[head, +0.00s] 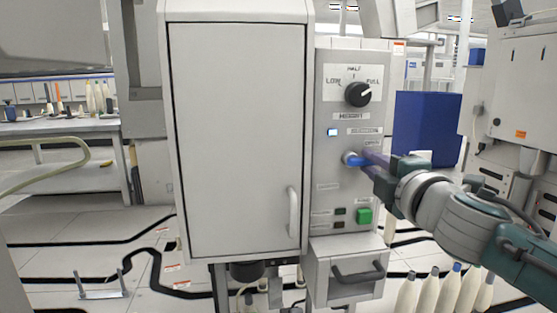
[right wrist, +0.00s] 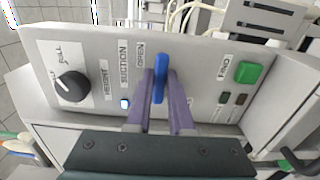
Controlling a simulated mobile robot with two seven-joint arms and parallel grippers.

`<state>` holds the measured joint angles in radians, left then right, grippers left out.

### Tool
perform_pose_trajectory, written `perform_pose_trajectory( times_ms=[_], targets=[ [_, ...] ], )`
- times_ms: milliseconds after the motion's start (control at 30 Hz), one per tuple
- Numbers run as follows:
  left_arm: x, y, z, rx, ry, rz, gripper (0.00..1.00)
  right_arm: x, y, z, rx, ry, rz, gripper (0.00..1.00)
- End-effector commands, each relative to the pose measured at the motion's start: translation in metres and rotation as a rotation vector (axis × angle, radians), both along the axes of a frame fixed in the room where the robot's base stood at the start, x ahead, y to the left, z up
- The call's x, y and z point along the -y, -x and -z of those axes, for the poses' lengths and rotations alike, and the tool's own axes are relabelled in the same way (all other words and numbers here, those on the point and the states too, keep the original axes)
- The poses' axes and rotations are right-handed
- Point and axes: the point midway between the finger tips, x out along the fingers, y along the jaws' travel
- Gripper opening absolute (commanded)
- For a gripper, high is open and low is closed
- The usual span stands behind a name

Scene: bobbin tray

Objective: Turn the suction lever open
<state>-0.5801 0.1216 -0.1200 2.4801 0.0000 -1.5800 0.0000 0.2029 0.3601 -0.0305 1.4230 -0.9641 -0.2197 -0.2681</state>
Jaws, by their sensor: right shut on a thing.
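The suction lever (head: 351,159) is a small blue handle on the grey control panel (head: 329,215), right of the cabinet door. In the right wrist view the blue lever (right wrist: 160,76) stands out between the two purple fingers of my right gripper (right wrist: 161,98), near the SUCTION and OPEN labels. In the head view my right gripper (head: 366,160) reaches in from the right and is shut on the lever. Its fingers hide part of the handle. My left gripper is not in view.
A black height knob (head: 358,94) sits above the lever and a green button (head: 364,215) below it. The closed cabinet door (head: 236,130) is on the left. A drawer (head: 346,271) is under the panel. Several pale bobbins (head: 447,288) stand at the lower right.

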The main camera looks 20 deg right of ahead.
Motion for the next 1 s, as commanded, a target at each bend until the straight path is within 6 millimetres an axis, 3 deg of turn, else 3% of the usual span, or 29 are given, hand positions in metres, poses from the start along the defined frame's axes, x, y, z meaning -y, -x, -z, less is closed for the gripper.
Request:
perform_pose_trajectory(
  times_ms=[33,300,667,1000],
  targets=[
    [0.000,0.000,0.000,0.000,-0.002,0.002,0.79,0.000,0.000,-0.001,0.001,0.004,-0.001,0.22],
    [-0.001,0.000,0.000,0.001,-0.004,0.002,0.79,0.000,0.000,-0.001,0.000,0.002,-0.001,0.50],
    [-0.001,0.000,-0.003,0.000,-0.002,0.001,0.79,-0.003,0.009,0.000,-0.001,0.000,-0.002,0.50],
    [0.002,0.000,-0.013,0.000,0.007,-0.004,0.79,-0.017,0.067,0.000,-0.002,0.000,-0.002,0.50]
  ],
)
